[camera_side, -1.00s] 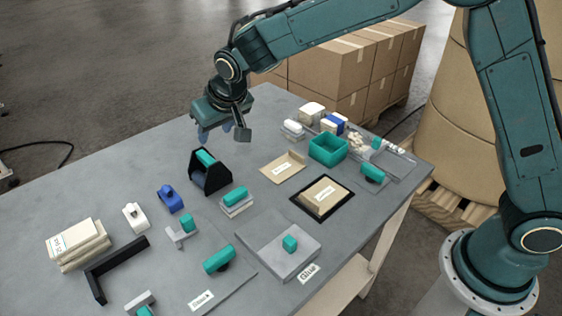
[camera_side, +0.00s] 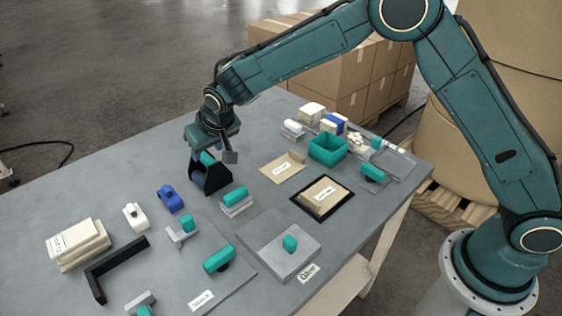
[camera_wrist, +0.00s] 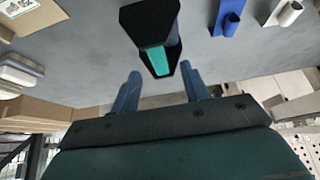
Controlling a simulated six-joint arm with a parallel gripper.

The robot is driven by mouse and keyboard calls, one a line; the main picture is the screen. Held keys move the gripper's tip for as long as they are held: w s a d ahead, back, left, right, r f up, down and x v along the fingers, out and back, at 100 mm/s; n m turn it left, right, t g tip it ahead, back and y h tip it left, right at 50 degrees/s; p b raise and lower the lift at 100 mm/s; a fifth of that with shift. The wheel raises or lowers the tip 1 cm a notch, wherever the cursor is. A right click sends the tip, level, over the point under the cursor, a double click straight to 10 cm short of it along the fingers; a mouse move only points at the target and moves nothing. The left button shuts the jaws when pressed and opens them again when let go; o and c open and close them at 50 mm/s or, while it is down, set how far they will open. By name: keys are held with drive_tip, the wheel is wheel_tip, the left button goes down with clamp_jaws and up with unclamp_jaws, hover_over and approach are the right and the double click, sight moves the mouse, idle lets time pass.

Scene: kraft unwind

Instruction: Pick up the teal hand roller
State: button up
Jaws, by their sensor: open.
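A teal hand roller (camera_side: 207,157), seen as a teal bar, sits in a black stand (camera_side: 211,180) on the grey table. My gripper (camera_side: 210,156) is open just above and around the stand's top, hiding part of it. In the wrist view the teal bar (camera_wrist: 157,60) shows inside the black stand (camera_wrist: 146,22), beyond and between the fingertips of my gripper (camera_wrist: 160,70). I cannot tell from these views whether a finger touches it. Nothing is held.
Teal-handled tools surround the stand: one on a white block (camera_side: 235,195), another lying in front (camera_side: 218,260). A blue dispenser (camera_side: 170,198) and a white one (camera_side: 134,215) stand to the left. A teal tray (camera_side: 328,148) is at right. The table's far left is clear.

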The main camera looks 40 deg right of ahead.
sight(206, 157)
drive_tip(key=shift+x, duration=0.9)
drive_tip(key=shift+x, duration=2.6)
drive_tip(key=shift+c, duration=0.3)
clamp_jaws()
